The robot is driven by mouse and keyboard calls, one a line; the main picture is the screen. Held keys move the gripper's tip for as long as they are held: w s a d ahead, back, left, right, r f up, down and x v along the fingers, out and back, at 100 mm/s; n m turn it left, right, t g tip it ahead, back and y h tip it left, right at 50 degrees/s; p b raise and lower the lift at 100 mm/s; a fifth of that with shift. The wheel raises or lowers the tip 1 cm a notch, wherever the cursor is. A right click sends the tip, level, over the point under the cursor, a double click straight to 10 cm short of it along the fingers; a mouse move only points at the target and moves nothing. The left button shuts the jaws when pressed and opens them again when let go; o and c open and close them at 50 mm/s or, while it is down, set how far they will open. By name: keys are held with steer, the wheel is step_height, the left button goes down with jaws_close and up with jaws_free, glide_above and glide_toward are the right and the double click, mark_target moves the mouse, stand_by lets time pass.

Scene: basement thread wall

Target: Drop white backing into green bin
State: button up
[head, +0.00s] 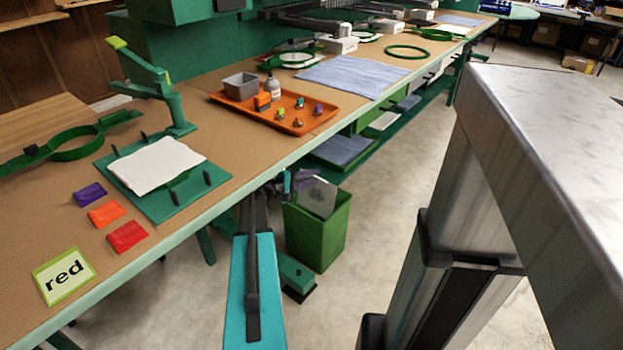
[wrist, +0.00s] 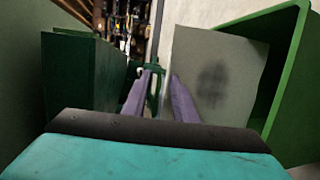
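The white backing is a thin, pale grey sheet (head: 317,197) at the mouth of the green bin (head: 322,240), tilted, with its upper part above the rim. In the wrist view the sheet (wrist: 222,70) has a dark smudge and covers part of the bin (wrist: 290,90). My gripper (head: 296,181) is at the sheet's upper left, beside the table edge. In the wrist view my gripper's purple fingers (wrist: 161,76) stand apart, with a gap at the tips. The sheet's left edge lies by the right finger; I cannot tell whether they touch. The bin's inside is mostly hidden.
The long worktable (head: 215,205) runs beside the bin. On it are a white cloth (head: 156,164) on a green board, an orange tray (head: 295,122), coloured packets (head: 106,213) and a "red" card (head: 64,275). Floor (head: 405,180) right of the bin is clear.

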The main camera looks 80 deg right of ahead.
stand_by(0.3)
steer(key=p+v, duration=0.2)
steer(key=v, duration=1.2)
stand_by(1.2)
